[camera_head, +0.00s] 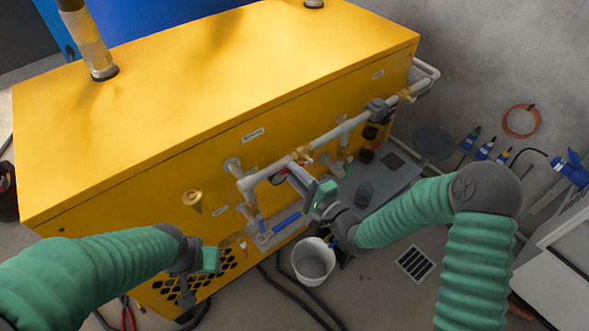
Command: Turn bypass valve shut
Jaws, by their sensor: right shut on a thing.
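The yellow receiver tank (230,85) fills the middle, with grey pipework (325,138) along its front side.
A white bucket (313,262) stands on the floor below the pipes, near my right forearm. Black hoses (292,292) run across the floor. A floor drain (415,263) and a white cabinet (560,262) are at the right. A brass funnel-shaped fitting (193,199) projects from the tank.

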